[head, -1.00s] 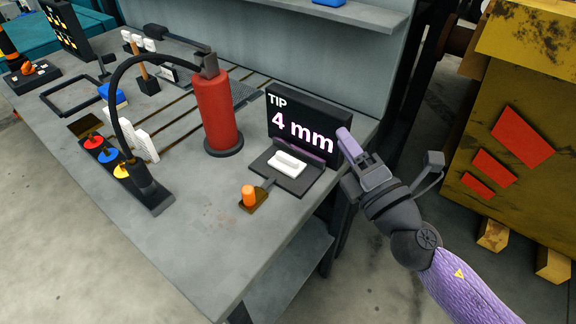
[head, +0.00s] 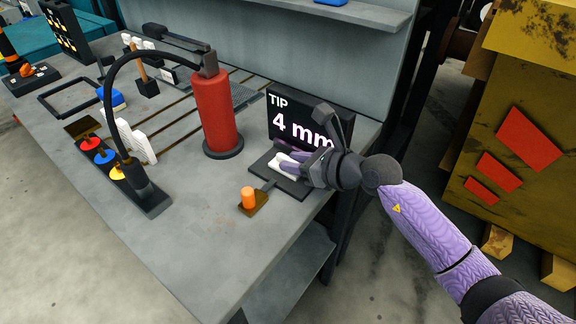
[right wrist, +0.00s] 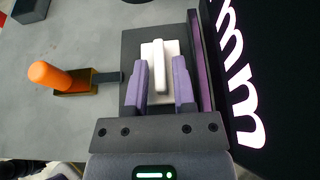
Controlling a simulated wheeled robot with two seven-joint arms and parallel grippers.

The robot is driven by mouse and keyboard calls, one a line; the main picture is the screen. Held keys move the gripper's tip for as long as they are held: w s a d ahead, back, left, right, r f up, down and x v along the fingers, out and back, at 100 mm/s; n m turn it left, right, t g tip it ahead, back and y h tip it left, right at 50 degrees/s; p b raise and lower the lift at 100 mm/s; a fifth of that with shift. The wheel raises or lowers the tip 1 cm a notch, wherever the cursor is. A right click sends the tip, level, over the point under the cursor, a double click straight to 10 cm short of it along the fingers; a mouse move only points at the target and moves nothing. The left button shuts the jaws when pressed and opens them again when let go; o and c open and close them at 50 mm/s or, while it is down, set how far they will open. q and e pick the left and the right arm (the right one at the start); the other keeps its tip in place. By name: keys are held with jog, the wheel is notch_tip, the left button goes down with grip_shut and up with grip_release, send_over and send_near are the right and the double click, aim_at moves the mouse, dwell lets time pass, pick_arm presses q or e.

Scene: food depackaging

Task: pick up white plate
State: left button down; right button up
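The white plate (head: 284,165) lies on a dark square pad in front of the display, partly covered by my right gripper in the head view. In the right wrist view the white plate (right wrist: 160,62) has a raised bar along its middle. My right gripper (right wrist: 160,75) is open, with its two purple fingers on either side of the bar, over or beside the plate. I cannot tell if they touch it. In the head view the right gripper (head: 286,158) reaches in from the right. My left gripper is not in view.
The black display (head: 290,105) reading "TIP 4 mm" stands right behind the pad (head: 262,167). An orange knob (head: 248,197) sits in front, joined to the pad. A red cylinder (head: 215,110) with a black hose stands to the left. The front table area is clear.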

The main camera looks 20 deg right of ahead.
grip_shut()
